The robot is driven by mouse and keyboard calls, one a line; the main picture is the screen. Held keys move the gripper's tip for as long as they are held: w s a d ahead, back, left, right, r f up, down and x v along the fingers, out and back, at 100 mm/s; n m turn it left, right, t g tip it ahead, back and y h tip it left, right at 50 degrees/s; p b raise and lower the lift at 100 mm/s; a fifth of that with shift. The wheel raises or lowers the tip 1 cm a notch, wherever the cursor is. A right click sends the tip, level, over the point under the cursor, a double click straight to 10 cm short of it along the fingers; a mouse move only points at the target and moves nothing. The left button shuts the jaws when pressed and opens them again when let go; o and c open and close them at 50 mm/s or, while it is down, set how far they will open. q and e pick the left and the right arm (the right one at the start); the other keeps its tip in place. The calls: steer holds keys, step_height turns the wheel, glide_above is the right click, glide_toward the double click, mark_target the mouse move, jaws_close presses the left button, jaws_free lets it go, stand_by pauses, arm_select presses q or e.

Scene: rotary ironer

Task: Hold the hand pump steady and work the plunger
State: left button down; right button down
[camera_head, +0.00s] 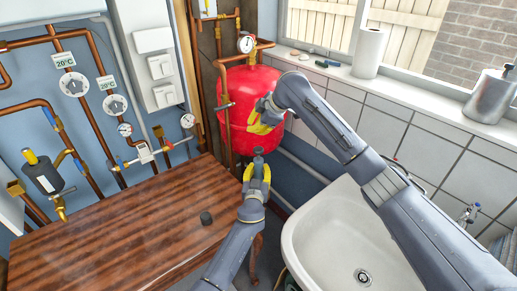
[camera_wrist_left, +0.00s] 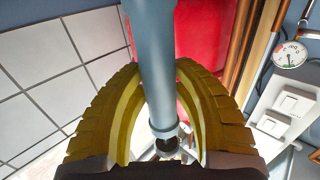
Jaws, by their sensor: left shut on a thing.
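The hand pump shows in the head view as a dark upright piece (camera_head: 258,158) rising from my left gripper. In the left wrist view its grey-blue barrel (camera_wrist_left: 153,60) runs between the yellow fingers, with a collar near its lower end. My left gripper (camera_head: 257,172) is shut on the barrel; its fingers also show in the left wrist view (camera_wrist_left: 160,110). My right gripper (camera_head: 263,119) is above the pump, in front of the red tank and apart from the pump. Its fingers overlap in the view, so their gap is unclear. I cannot make out the plunger handle separately.
The red tank (camera_head: 250,85) stands behind both grippers, with copper pipes and a gauge (camera_head: 245,44) beside it. A white sink (camera_head: 330,225) lies at right, under my right arm.

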arm_select(q)
steer(key=shift+f, duration=0.15)
steer(key=c, duration=1)
jaws_free()
steer(key=shift+o, duration=0.2)
